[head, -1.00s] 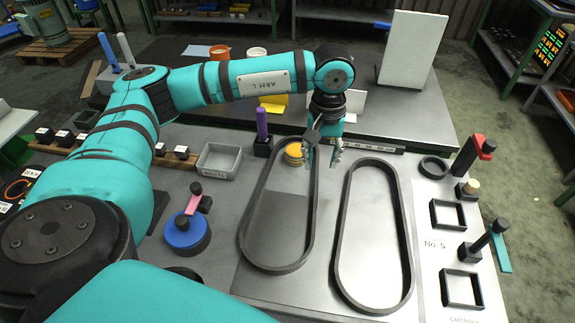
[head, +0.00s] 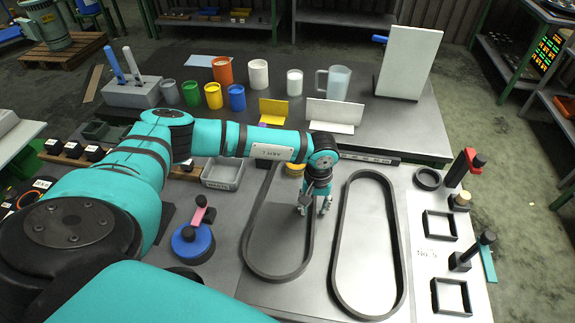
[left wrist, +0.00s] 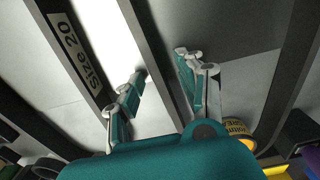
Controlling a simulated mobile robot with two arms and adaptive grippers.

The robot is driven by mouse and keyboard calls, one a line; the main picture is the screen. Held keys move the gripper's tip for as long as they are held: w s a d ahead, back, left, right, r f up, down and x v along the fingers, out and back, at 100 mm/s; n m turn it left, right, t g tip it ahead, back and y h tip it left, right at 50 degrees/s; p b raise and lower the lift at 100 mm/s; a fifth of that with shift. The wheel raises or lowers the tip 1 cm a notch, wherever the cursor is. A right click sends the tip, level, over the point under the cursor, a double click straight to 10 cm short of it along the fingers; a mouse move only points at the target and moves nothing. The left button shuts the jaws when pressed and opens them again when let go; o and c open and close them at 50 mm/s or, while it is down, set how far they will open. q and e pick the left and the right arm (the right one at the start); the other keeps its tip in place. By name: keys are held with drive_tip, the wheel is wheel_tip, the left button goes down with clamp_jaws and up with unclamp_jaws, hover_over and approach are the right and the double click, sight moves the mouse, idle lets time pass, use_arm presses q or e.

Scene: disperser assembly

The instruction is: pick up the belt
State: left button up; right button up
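Two dark oval belts lie on the grey work board, a left belt (head: 278,277) and a right belt (head: 337,250). My left gripper (head: 315,208) points down at the right strand of the left belt, near its far end. In the left wrist view that strand (left wrist: 148,48) runs between the two parted fingers (left wrist: 160,90), with space on both sides. The gripper is open and holds nothing. A strand marked "Size 20" (left wrist: 80,50) lies outside the fingers. My right gripper is not in view.
A grey bin (head: 223,173) and a blue disc with a pink arm (head: 192,243) are to the left. Square frames (head: 440,224) and upright handles stand to the right. Cups line the back table.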

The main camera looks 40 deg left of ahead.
use_arm(q)
drive_tip(key=shift+f, duration=0.2)
clamp_jaws()
drive_tip(key=shift+r, duration=0.15)
idle(0.3)
